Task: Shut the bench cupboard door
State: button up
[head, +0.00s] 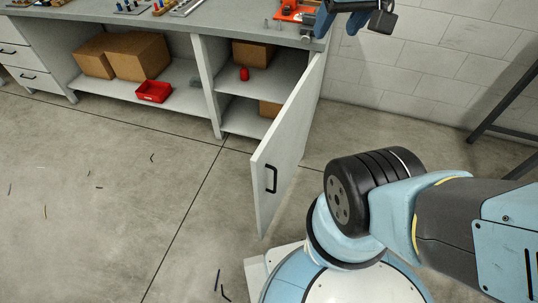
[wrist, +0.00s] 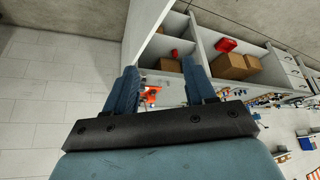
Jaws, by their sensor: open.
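The bench cupboard door (head: 290,140) is a pale grey panel, standing wide open and swung out from the right end of the bench. Its black handle (head: 271,178) is near the free edge. The cupboard (head: 228,115) behind it is open to view, with shelves inside. My gripper (head: 340,22) is at the top of the head view, above the bench's right end and the door's hinge side, only partly in frame. In the wrist view my gripper (wrist: 160,85) has its two blue fingers apart with nothing held between them. The door (wrist: 143,28) shows there beyond the fingers, apart from them.
The cupboard holds cardboard boxes (head: 252,53) and a red object (head: 244,73). A red bin (head: 153,91) is on the open shelf at left. An orange item (head: 295,10) lies on the bench top. A dark metal frame (head: 505,105) stands at right.

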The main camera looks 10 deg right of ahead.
aim_at(274, 163)
jog(key=u, duration=1.35)
jog(key=k, duration=1.85)
jog(key=z, duration=1.05)
jog(key=i, duration=1.05)
